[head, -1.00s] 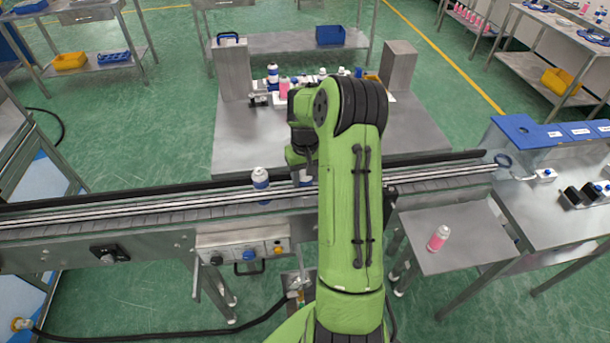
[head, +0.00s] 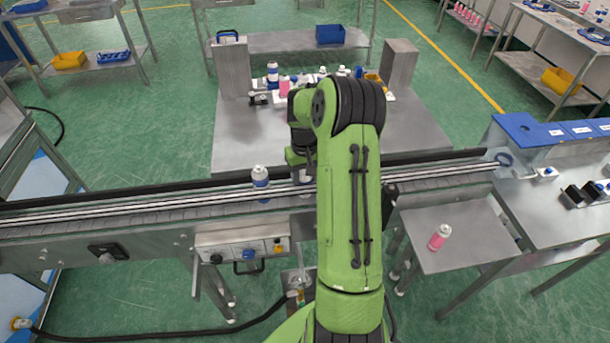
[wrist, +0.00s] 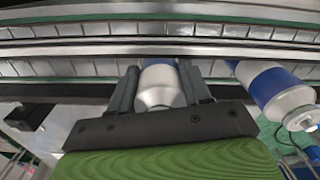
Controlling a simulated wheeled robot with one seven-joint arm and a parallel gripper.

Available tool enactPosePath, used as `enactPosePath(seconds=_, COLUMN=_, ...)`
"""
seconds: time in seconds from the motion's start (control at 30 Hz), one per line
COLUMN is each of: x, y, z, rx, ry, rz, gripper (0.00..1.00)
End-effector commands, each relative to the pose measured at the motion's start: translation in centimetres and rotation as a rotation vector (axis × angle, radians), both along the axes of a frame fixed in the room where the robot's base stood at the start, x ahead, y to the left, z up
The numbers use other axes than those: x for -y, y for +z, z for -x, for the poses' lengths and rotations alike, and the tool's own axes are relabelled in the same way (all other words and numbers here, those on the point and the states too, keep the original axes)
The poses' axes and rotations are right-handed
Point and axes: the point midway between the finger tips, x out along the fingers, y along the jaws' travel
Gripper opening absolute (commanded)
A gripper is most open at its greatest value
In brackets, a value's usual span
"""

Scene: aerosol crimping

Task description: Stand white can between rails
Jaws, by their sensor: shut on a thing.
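My gripper (wrist: 160,72) is shut on a white and blue can (wrist: 158,90), with one dark finger on each side of it. In the head view, part of this held can (head: 305,177) shows beside my green arm, at the conveyor; my arm hides the rest. The conveyor has long pale rails (head: 110,208) along the belt. In the wrist view, the rails (wrist: 60,50) run across beyond the held can. I cannot tell whether its base touches the belt.
A second white and blue can (head: 260,177) stands at the conveyor, left of the held one; it also shows in the wrist view (wrist: 278,93). More cans stand on the rear table (head: 240,145).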

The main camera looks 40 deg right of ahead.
Motion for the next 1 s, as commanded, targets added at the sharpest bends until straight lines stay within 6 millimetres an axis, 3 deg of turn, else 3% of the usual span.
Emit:
enactPosePath(seconds=0.03, x=0.0, y=-0.1, z=0.0, rx=0.0, ry=0.0, rz=0.0, gripper=0.18)
enactPosePath(seconds=0.07, x=0.0, y=-0.1, z=0.0, rx=0.0, ry=0.0, rz=0.0, gripper=0.49)
enactPosePath(seconds=0.27, x=0.0, y=-0.1, z=0.0, rx=0.0, ry=0.0, rz=0.0, gripper=0.78)
enactPosePath(seconds=0.53, x=0.0, y=0.1, z=0.0, rx=0.0, ry=0.0, rz=0.001, gripper=0.78)
enactPosePath(seconds=0.63, x=0.1, y=1.3, z=-0.1, rx=0.003, ry=0.0, rz=0.003, gripper=0.78)
enactPosePath(seconds=1.0, x=0.0, y=11.5, z=-0.1, rx=0.004, ry=0.0, rz=0.005, gripper=0.78)
